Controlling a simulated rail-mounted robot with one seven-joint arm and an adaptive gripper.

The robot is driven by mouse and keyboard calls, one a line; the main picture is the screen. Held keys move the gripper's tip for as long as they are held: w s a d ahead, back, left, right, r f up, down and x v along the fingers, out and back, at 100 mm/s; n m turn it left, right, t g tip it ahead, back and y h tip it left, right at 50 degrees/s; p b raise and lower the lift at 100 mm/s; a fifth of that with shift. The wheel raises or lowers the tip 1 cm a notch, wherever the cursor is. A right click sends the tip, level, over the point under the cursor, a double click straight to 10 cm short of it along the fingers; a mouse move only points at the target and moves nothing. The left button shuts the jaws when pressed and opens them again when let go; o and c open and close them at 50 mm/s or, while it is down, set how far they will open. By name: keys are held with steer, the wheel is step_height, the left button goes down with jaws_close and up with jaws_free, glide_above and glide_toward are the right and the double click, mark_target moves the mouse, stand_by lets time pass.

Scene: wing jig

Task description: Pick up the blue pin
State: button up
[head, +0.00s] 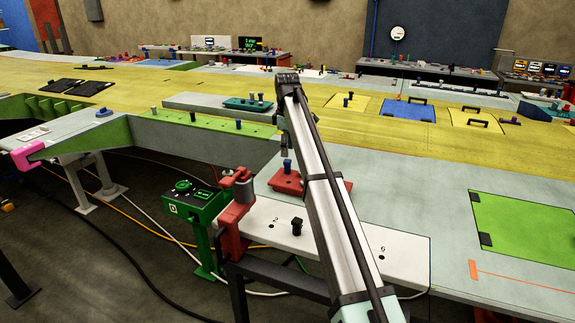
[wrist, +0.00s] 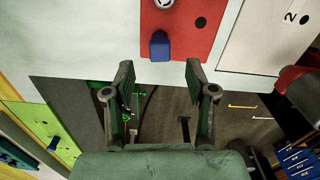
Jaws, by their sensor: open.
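The blue pin (wrist: 159,47) stands at the edge of a red block (wrist: 186,32) in the wrist view. In the head view the blue pin (head: 287,166) rises from the red block (head: 286,184), just left of my arm. My gripper (wrist: 159,74) is open and empty in the wrist view. Its two fingers lie left and right of the pin in the picture, with the pin just beyond the fingertips. In the head view the gripper is mostly hidden by my arm.
A silver round part (wrist: 164,3) is beside the pin on the block. A white panel (head: 270,231) with a black pin (head: 296,227) lies in front. A red clamp (head: 236,217) and a green box (head: 192,196) stand to the left. A green strip (head: 205,132) holds several pins.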

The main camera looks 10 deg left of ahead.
mark_target(287, 160)
steer(key=shift+d+f+p, duration=0.1)
steer(key=shift+f+p, duration=1.3)
steer(key=shift+f, duration=1.65)
jaws_close()
